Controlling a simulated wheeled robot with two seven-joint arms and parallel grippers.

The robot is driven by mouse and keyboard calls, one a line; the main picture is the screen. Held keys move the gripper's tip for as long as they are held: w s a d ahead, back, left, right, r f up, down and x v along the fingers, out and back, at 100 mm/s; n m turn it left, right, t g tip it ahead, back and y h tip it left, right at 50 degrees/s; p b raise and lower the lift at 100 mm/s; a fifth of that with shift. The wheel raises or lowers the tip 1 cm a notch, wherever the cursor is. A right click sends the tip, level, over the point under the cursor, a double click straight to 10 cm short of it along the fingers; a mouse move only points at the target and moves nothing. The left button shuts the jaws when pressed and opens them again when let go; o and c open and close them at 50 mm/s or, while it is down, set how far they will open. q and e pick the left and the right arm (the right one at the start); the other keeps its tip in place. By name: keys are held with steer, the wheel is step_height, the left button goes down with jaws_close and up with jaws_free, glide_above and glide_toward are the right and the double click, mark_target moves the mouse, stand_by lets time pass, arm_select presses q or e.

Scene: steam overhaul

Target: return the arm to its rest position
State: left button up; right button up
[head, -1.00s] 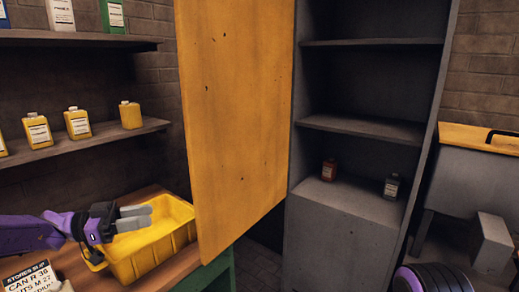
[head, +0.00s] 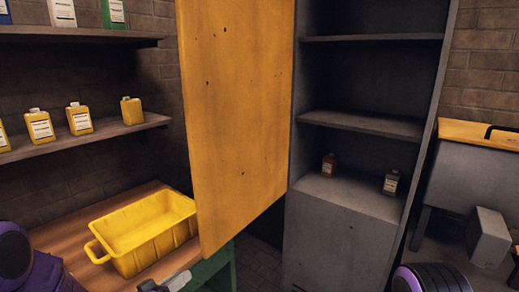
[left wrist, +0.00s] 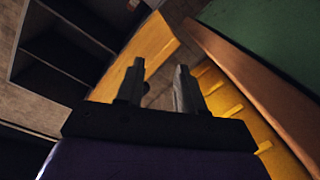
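My left gripper (head: 168,283) shows at the bottom edge of the head view, low in front of the wooden bench (head: 60,235) and mostly cut off by the frame. In the left wrist view my left gripper (left wrist: 160,75) has its two fingers apart with nothing between them. My purple left arm (head: 35,270) fills the bottom left corner of the head view. A purple ringed part of my own body shows at the bottom right. My right gripper is not seen.
An empty yellow bin (head: 150,235) sits on the bench. A yellow cabinet door (head: 235,120) stands open beside it. The grey cabinet (head: 340,215) holds a red bottle (head: 329,165) and a grey bottle (head: 391,183). Yellow bottles (head: 79,118) stand on the left shelf.

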arm_select(q)
steer(key=s+a+f+n+g+y, duration=0.1)
steer(key=s+f+n+y, duration=0.15)
steer(key=s+f, duration=0.35)
steer(key=s+f+n+g+y, duration=0.1)
steer(key=s+f+n+y, duration=0.15)
steer(key=f, duration=0.55)
steer(key=s+a+f+g+y, duration=0.2)
steer(key=s+f+g, duration=0.1)
steer(key=s, duration=0.6)
steer(key=s+a+f+n+g+y, duration=0.1)
steer(key=s+a+f+g+y, duration=0.1)
steer(key=s, duration=0.7)
steer(key=s+a+f+n+g+y, duration=0.1)
steer(key=s+a+f+g+y, duration=0.1)
steer(key=s, duration=0.7)
steer(key=shift+s+a+f+g+y, duration=0.3)
steer(key=shift+a+f+g+y, duration=0.1)
steer(key=shift+f+g+y, duration=0.55)
steer(key=shift+w+r, duration=0.1)
steer(key=shift+w, duration=0.05)
